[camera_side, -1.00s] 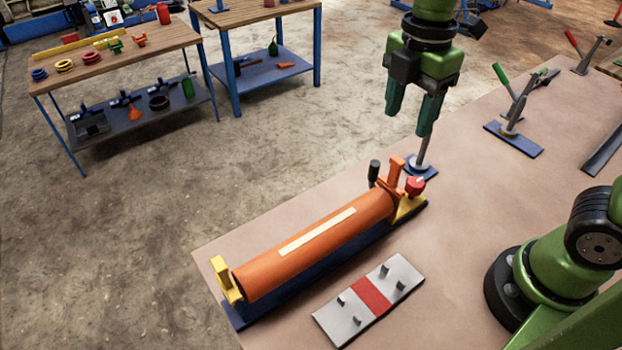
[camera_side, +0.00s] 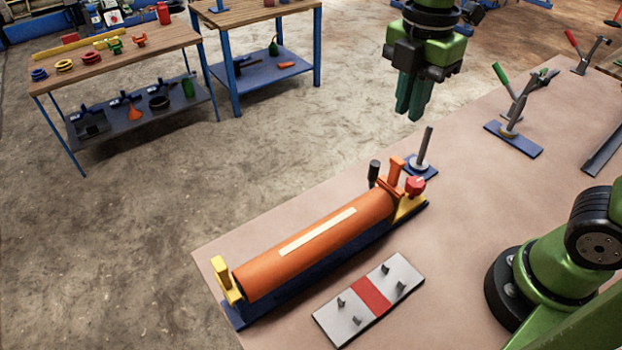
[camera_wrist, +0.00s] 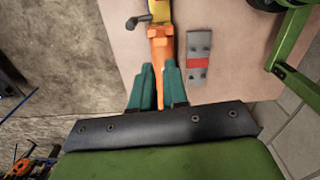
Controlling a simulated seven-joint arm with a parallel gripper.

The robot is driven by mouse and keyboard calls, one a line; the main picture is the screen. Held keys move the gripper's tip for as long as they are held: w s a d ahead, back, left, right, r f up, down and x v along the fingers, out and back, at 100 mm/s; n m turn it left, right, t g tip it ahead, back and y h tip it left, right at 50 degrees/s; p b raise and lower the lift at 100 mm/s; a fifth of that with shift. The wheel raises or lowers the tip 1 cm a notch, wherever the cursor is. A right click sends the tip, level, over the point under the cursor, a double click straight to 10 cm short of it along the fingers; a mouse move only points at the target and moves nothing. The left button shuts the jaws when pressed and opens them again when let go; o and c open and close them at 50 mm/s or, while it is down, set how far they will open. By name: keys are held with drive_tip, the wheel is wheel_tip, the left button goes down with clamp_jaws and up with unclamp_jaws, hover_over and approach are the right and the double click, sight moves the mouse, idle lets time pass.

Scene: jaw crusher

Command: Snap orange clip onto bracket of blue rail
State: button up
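The blue rail (camera_side: 292,294) lies on the table under a long orange cylinder (camera_side: 310,250) with a pale strip. A yellow bracket (camera_side: 224,276) stands at its left end, and another yellow bracket (camera_side: 408,208) at its right end. An upright orange piece (camera_side: 396,172), apparently the clip, rises at the right end beside a red knob (camera_side: 415,184); whether it is seated on the bracket I cannot tell. My gripper (camera_side: 409,118) hangs above and behind that end, pointing down. Its fingers (camera_wrist: 158,72) are close together with a small gap; orange shows between them in the wrist view, apparently the cylinder beyond.
A grey plate with a red band and several pegs (camera_side: 368,298) lies in front of the rail. A blue-based post (camera_side: 422,152) stands below my gripper. A dark post (camera_side: 373,172) stands behind the rail. A lever clamp (camera_side: 513,128) is at right.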

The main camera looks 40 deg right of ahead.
sight(398, 159)
drive_tip(key=shift+n, duration=0.3)
drive_tip(key=shift+s+f, duration=0.1)
drive_tip(key=shift+f, duration=4.15)
clamp_jaws()
drive_tip(key=shift+f, duration=0.25)
